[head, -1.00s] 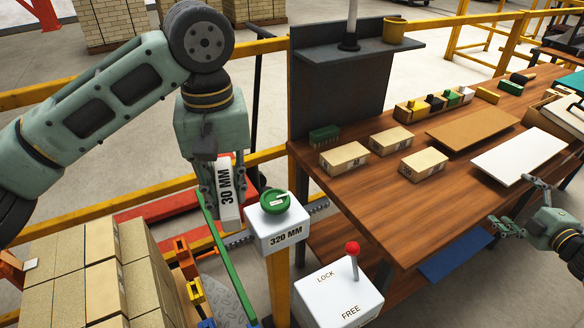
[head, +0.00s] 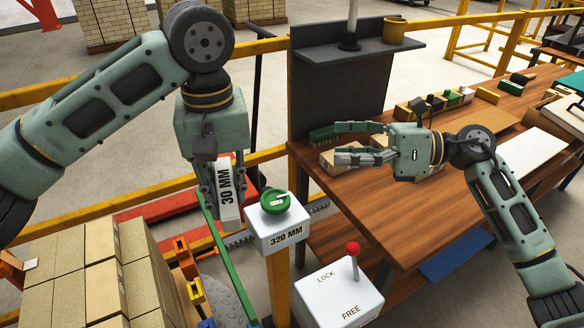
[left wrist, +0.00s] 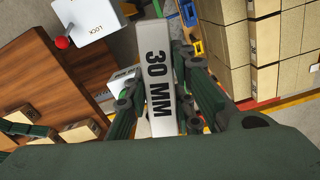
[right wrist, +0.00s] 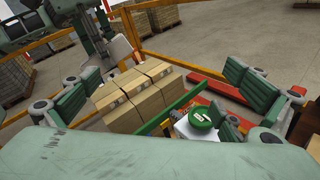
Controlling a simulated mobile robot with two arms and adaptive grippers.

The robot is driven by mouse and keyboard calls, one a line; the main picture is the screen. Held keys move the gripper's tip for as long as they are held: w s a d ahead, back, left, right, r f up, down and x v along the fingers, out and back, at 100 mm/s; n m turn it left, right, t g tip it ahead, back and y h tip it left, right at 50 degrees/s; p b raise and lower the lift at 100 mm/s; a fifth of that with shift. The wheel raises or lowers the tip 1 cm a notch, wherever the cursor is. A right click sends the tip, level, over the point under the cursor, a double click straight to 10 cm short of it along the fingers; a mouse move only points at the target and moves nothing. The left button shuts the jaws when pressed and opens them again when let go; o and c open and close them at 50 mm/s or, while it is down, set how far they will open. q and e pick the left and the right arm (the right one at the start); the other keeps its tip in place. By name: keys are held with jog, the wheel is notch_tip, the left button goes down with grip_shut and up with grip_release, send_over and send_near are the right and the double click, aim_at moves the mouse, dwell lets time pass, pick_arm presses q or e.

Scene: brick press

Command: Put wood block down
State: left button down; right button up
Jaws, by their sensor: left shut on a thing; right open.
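A pale grey block marked 30 MM (head: 226,187) is held upright, slightly tilted, by my left gripper (head: 223,205). In the left wrist view the block (left wrist: 160,75) sits between the two fingers, which are shut on it. The block is left of the white 320 MM box with a green knob (head: 283,235), beside a green bar (head: 228,265); I cannot tell whether its lower end touches anything. My right gripper (head: 340,142) is open and empty above the workbench, its fingers pointing left. It hides part of the small labelled bricks there.
A stack of tan bricks (head: 70,265) stands at the lower left. A white LOCK/FREE box with a red-knobbed lever (head: 335,300) is at the front. Yellow rails run behind.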

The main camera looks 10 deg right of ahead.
aim_at(223, 197)
jog(key=s+a+r+n+g+h, duration=0.2)
jog(key=s+a+r+n+g, duration=0.15)
jog(key=s+a+n, duration=0.55)
jog(key=shift+n+g, duration=0.45)
jog(key=shift+n, duration=0.15)
jog(key=x, duration=0.4)
jog(key=w+x, duration=0.1)
jog(key=x, duration=0.9)
jog(key=shift+w, duration=0.4)
pick_arm(q)
jog(key=shift+r, duration=0.1)
pick_arm(e)
jog(key=shift+s, duration=0.1)
jog(key=c, duration=0.7)
pick_arm(q)
jog(key=c, duration=1.8)
grip_release()
pick_arm(e)
jog(key=shift+c, duration=0.9)
pick_arm(q)
jog(key=o, duration=0.4)
